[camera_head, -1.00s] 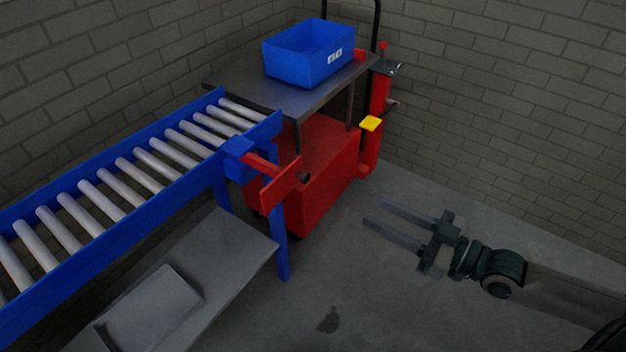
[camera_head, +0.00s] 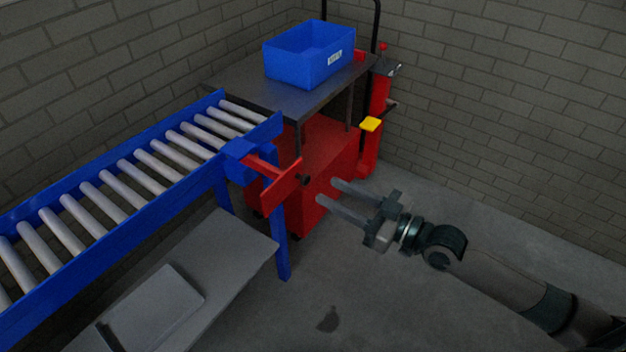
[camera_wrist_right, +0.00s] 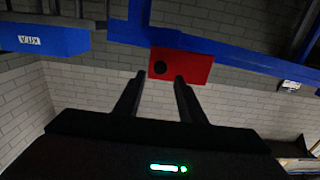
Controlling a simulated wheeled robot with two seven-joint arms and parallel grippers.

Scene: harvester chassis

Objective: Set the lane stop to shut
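The lane stop is a red plate (camera_head: 281,186) on a red arm that sticks out from a blue block (camera_head: 239,160) at the near right corner of the roller conveyor. A small dark knob (camera_head: 303,179) sits at the plate's right end. My right gripper (camera_head: 327,192) is open and empty, just right of the plate and apart from it. In the right wrist view the red plate (camera_wrist_right: 194,67) with its dark round knob (camera_wrist_right: 159,68) lies ahead, beyond and above the open fingers (camera_wrist_right: 157,84). My left gripper is in neither view.
The blue roller conveyor (camera_head: 150,168) has a grey lower shelf (camera_head: 230,240). Beyond its end stands a red cart (camera_head: 330,150) with a dark tabletop (camera_head: 290,98) carrying a blue bin (camera_head: 308,58). A yellow pad (camera_head: 370,124) sits at the cart's right. Floor at the front right is clear.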

